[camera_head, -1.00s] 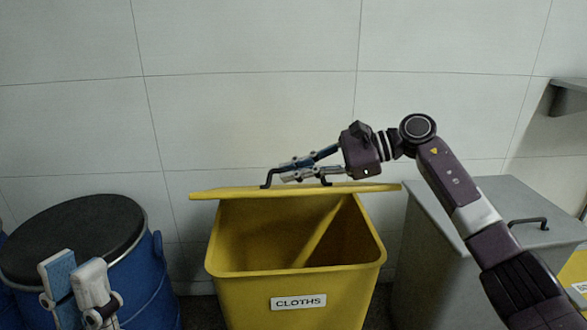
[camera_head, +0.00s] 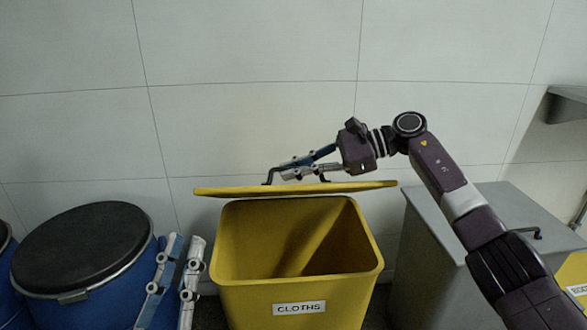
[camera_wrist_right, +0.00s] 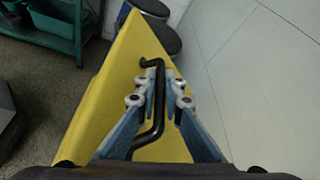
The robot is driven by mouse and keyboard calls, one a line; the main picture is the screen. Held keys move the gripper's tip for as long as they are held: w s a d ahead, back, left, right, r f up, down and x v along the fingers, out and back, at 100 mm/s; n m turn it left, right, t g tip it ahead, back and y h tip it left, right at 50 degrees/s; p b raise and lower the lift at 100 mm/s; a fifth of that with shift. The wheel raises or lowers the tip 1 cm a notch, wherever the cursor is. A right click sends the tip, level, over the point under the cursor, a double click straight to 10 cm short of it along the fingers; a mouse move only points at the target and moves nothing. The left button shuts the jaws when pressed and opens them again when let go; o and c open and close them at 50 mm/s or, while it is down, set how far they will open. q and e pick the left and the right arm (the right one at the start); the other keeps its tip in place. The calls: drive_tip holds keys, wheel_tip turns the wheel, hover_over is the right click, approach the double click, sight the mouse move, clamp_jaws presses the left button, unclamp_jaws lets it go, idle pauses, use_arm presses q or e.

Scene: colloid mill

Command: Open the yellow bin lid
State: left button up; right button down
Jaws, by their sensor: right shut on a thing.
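The yellow bin (camera_head: 245,297), labelled CLOTHS, stands in the middle of the head view with its mouth uncovered and a dark inside. Its yellow lid (camera_head: 225,191) shows almost edge-on above the bin's back rim. My right gripper (camera_head: 277,177) is shut on the black lid handle (camera_head: 267,177) above the lid. In the right wrist view the fingers (camera_wrist_right: 158,90) close around the black handle (camera_wrist_right: 159,107) over the lid's yellow face (camera_wrist_right: 112,84). My left gripper (camera_head: 184,240) is empty and open, left of the bin, with its fingers apart.
A blue drum (camera_head: 100,312) with a black top (camera_head: 80,245) stands left of the bin. A grey bin (camera_head: 422,237) stands close on the right. A tiled wall (camera_head: 250,120) is behind. The right wrist view shows a green shelf (camera_wrist_right: 60,30).

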use_arm(q)
drive_tip(key=shift+w+f, duration=0.25)
drive_tip(key=shift+f, duration=0.05)
use_arm(e)
drive_tip(key=shift+r, duration=0.1)
drive_tip(key=c, duration=2.3)
unclamp_jaws()
drive_tip(key=shift+d, duration=0.15)
drive_tip(key=v, duration=1.1)
drive_tip(key=shift+d+r, duration=0.15)
drive_tip(key=shift+d, duration=0.2)
